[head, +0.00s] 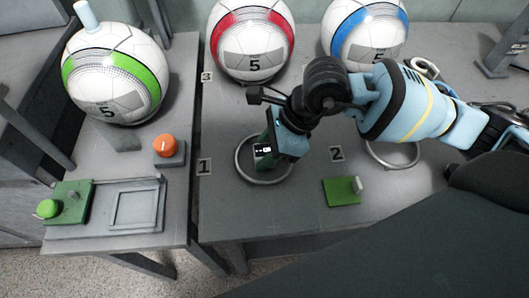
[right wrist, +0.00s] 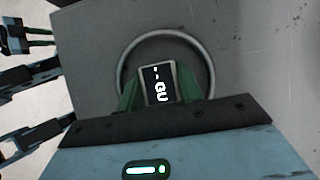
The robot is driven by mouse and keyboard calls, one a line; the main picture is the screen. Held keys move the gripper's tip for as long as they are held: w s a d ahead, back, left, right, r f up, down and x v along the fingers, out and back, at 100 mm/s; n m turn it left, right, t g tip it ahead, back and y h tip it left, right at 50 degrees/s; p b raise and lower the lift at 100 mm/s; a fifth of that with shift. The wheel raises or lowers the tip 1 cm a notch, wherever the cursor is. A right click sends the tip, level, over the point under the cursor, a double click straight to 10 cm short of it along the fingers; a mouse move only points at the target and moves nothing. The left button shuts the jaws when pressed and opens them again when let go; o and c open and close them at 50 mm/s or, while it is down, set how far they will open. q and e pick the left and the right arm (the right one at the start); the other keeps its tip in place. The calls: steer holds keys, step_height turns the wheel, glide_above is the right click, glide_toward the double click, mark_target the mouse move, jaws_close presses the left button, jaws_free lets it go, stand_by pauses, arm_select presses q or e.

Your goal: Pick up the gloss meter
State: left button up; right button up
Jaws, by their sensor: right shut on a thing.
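The gloss meter is a small device with a dark lit screen (head: 263,150). It is over the metal ring beside label 1 in the head view. My right gripper (head: 273,146) reaches down to it and is shut on it. In the right wrist view the gloss meter (right wrist: 160,84) is between the green fingers of the right gripper (right wrist: 160,90), with the ring around it. Whether it touches the table is hard to tell.
A metal ring (head: 240,168) circles the gloss meter; another ring (head: 405,161) is under my right arm. A green block (head: 338,192) with a small knob lies near label 2. Soccer balls (head: 250,40) stand behind. An orange knob (head: 166,144) and a tray (head: 137,208) are left.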

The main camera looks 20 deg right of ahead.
mark_target(256, 152)
steer(key=shift+r, duration=0.85)
step_height(256, 152, up, 2)
steer(key=shift+s+r, duration=0.1)
steer(key=shift+s, duration=0.05)
steer(key=s+d, duration=0.1)
steer(key=s, duration=0.2)
steer(key=s+d, duration=0.2)
steer(key=s, duration=0.1)
steer(key=s+d, duration=0.2)
steer(key=s, duration=0.1)
steer(key=shift+s+r, duration=0.25)
steer(key=shift+s, duration=0.05)
steer(key=s+p, duration=0.1)
steer(key=s+d+r+p, duration=0.1)
steer(key=s+p, duration=0.1)
steer(key=shift+d, duration=0.2)
steer(key=shift+s+d+p, duration=0.15)
steer(key=shift+s+p, duration=0.15)
steer(key=shift+p, duration=0.75)
steer(key=shift+s+d+f+p, duration=0.2)
steer(key=shift+s+p, duration=0.2)
steer(key=shift+p, duration=0.15)
